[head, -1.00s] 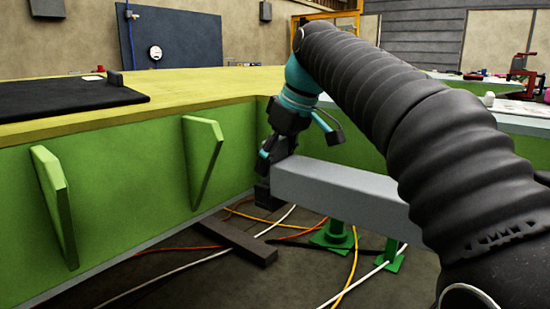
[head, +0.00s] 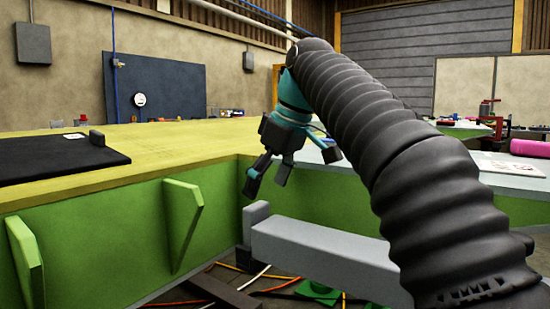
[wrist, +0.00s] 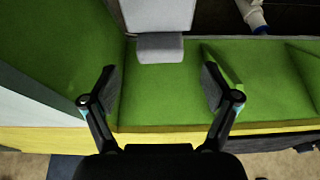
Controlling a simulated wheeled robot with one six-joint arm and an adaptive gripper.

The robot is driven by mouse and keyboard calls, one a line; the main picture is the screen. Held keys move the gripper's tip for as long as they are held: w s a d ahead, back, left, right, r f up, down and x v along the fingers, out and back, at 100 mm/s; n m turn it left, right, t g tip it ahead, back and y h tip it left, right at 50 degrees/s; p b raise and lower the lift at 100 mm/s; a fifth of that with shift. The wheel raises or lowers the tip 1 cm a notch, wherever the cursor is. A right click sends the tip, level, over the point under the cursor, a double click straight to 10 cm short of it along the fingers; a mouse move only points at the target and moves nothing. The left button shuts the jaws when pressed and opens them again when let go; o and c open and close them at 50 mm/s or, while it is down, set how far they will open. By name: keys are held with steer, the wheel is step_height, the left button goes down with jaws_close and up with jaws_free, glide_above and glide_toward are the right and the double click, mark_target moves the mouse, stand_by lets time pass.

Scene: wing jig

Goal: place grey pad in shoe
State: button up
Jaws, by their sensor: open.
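In the wrist view the pad (wrist: 160,48) shows against the end of the beam (wrist: 158,14), ahead of and between my fingers. My gripper (head: 266,180) is open and empty, above the pad and apart from it. In the wrist view my gripper (wrist: 161,92) has its two fingers spread wide. I cannot make out a separate shoe; any seat around the pad's lower part is hidden.
A green-sided bench with a yellow top (head: 140,150) runs left and behind, with green brackets (head: 182,220) on its side. A black mat (head: 60,158) lies on it. Cables (head: 275,284) cross the floor under the beam.

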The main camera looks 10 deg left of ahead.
steer(key=v, duration=0.4)
steer(key=shift+d+r, duration=0.15)
steer(key=shift+r, duration=0.15)
steer(key=shift+s+d, duration=0.1)
